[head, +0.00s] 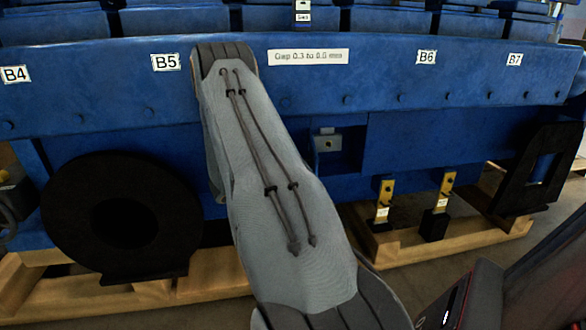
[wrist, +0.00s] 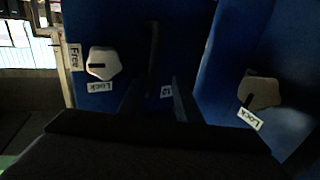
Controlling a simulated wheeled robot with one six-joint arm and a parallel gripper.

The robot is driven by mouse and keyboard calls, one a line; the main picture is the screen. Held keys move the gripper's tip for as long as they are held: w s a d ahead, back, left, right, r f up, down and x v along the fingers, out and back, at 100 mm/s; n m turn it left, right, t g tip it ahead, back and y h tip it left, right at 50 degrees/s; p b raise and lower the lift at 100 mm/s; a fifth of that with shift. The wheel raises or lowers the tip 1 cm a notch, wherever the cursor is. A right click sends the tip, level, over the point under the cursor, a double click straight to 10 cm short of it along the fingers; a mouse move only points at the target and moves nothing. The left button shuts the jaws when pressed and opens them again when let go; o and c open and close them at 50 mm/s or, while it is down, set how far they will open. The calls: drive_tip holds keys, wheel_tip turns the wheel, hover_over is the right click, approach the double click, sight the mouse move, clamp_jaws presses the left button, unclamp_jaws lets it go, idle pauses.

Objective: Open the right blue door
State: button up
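In the wrist view, a blue door panel (wrist: 120,25) fills the middle, with a pale knob (wrist: 103,63) near tags reading Free and Lock. A second blue panel (wrist: 225,60) stands to its right, with another pale knob (wrist: 259,91) and a Lock tag. A dark upright bar (wrist: 153,55), perhaps a handle, stands on the middle panel. My gripper (wrist: 156,100) is open, its dark fingers apart to either side of the bar's lower end. I cannot tell whether they touch it. In the head view, my gripper is out of sight beyond the top of my arm.
A long blue engine side (head: 300,75) with tags B4 to B7 crosses the head view. Blue covers (head: 390,22) line its top. A black disc (head: 125,215), a black frame (head: 540,168) and wooden beams (head: 455,242) sit below. Open floor shows at lower right.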

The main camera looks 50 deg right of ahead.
drive_tip(key=v, duration=0.7)
drive_tip(key=shift+w+a, duration=0.2)
drive_tip(key=shift+a, duration=0.15)
